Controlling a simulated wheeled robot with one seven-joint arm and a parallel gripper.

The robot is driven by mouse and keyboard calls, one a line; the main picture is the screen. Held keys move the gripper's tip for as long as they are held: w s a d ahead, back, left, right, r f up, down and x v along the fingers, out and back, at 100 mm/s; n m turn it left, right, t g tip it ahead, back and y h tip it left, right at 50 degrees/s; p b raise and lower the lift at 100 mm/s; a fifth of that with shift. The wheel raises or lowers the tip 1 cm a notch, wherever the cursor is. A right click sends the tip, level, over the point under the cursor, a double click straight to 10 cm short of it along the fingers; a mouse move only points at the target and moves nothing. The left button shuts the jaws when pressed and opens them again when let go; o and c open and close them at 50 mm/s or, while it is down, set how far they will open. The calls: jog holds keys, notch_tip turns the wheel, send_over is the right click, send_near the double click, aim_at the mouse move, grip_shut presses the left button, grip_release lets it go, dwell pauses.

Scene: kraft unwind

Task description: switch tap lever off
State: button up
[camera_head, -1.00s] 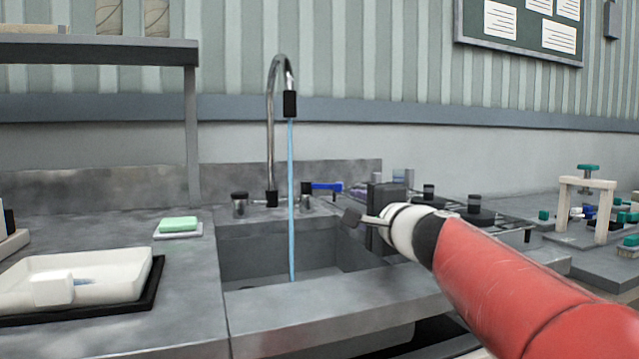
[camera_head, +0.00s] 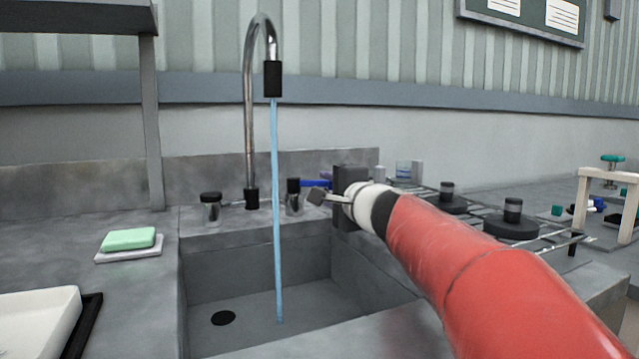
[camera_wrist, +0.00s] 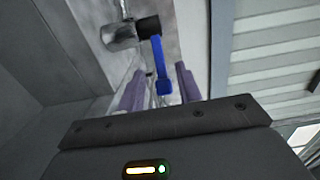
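The tap is a tall chrome gooseneck (camera_head: 250,110) at the back of the sink, with a black nozzle (camera_head: 273,79). A stream of water (camera_head: 277,210) runs from it into the basin. To the right of its base is a chrome valve with a black top (camera_head: 293,186) and a blue lever (camera_head: 315,183) pointing right. In the wrist view the blue lever (camera_wrist: 160,65) reaches toward my gripper (camera_wrist: 158,82). The purple fingers are apart, and the lever's end shows between them in the picture; contact is unclear. In the head view my gripper's dark body (camera_head: 348,196) mostly hides its fingers.
A second valve with a black top (camera_head: 211,208) stands left of the spout. Green soap (camera_head: 129,239) lies on a dish left of the sink, near a white tray (camera_head: 38,318). A stove with black burners (camera_head: 512,226) is on the right, close behind my arm.

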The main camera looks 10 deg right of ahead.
aim_at(319, 185)
jog(key=shift+x, duration=1.85)
grip_shut()
